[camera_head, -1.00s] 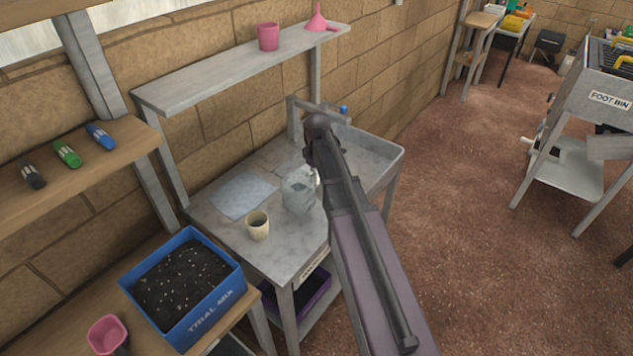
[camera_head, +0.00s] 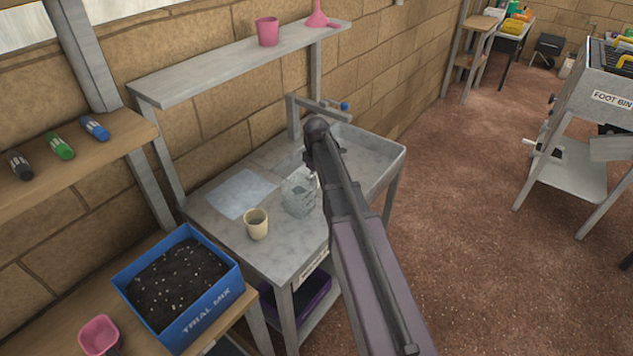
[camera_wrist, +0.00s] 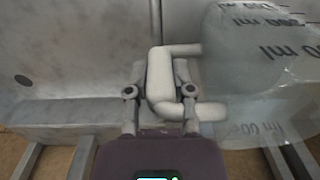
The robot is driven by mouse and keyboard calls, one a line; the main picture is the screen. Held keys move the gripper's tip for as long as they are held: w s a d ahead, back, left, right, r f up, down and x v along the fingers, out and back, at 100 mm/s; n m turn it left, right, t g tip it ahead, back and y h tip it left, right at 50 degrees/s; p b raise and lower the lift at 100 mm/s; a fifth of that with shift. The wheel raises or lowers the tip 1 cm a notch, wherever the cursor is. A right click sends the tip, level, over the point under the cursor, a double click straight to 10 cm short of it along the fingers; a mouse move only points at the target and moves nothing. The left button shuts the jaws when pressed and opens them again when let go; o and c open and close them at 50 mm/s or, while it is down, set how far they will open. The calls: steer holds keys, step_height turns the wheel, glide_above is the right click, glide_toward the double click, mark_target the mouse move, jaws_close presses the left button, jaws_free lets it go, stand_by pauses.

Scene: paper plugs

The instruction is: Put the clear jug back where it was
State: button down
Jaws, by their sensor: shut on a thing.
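The clear jug (camera_head: 298,196) is over the grey bench, just left of my arm in the head view. In the wrist view the see-through jug (camera_wrist: 262,70) fills the right side, with dark ml markings that read upside down. My gripper (camera_wrist: 160,88) is shut on its pale handle (camera_wrist: 173,52). In the head view my own arm hides the fingers. I cannot tell whether the jug's base touches the bench.
The grey bench (camera_head: 290,255) holds a cream cup (camera_head: 256,224) close left of the jug and a blue-grey sheet (camera_head: 240,193) behind it. A sink basin (camera_head: 365,152) with a tap lies right. A blue soil box (camera_head: 180,285) stands front left. A shelf (camera_head: 215,65) hangs above.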

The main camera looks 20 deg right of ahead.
steer(key=shift+f, duration=0.15)
steer(key=shift+c, duration=2.4)
jaws_free()
step_height(320, 180, up, 12)
steer(key=p, duration=1.2)
steer(key=shift+d+r, duration=0.1)
steer(key=shift+r, duration=0.1)
steer(key=shift+w, duration=0.1)
steer(key=s+a+m, duration=0.3)
steer(key=s, duration=0.7)
steer(key=s+a+m, duration=0.3)
steer(key=s+m, duration=0.1)
steer(key=s, duration=0.7)
steer(key=shift+s+a, duration=0.15)
steer(key=shift+a, duration=0.2)
